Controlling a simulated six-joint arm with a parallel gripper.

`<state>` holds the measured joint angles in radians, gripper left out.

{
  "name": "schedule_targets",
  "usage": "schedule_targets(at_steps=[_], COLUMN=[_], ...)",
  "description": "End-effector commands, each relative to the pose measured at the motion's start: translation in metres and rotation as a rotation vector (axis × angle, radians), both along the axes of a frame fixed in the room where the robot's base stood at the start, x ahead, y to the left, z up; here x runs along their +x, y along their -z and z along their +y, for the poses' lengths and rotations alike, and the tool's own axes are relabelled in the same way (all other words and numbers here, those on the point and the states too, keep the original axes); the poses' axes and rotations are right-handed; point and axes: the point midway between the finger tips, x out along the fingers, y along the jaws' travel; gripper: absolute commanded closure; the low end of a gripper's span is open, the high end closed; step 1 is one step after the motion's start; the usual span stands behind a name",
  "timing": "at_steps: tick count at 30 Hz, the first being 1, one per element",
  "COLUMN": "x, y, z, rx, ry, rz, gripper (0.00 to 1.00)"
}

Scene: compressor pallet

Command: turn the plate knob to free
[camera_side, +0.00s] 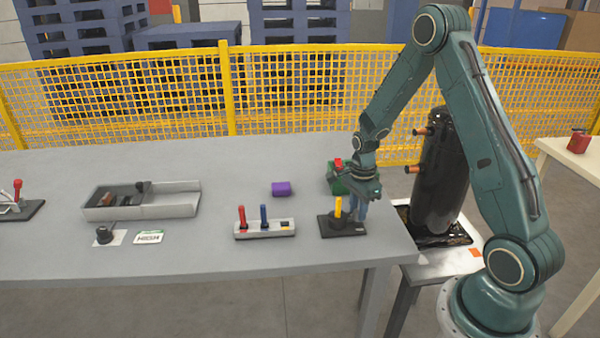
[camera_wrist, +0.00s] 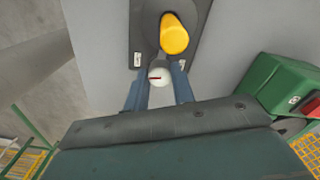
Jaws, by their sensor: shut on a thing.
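A black plate (camera_side: 328,232) lies near the right end of the table, with an upright yellow handle (camera_side: 338,207) on a round dark base. In the wrist view the yellow handle (camera_wrist: 174,34) stands just beyond my fingers. My gripper (camera_side: 358,210) points down at the right part of this plate. In the wrist view my gripper (camera_wrist: 159,82) has its two blue fingers on either side of a small white round knob top (camera_wrist: 159,76) with a dark red line across it. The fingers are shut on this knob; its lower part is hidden. A small label on the plate is unreadable.
A green box (camera_side: 337,182) with a red top stands close behind my gripper. A block with red and blue levers (camera_side: 265,230) is to the left, with a purple block (camera_side: 281,189) behind it.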

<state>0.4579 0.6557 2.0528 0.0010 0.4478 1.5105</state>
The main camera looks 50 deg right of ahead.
Motion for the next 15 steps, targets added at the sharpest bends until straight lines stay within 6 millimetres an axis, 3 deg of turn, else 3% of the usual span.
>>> schedule_targets(at_steps=[15], x=[0.0002], y=[-0.0003], z=[0.0004], rx=[0.000], ry=[-0.478], rz=[0.000], gripper=[0.98])
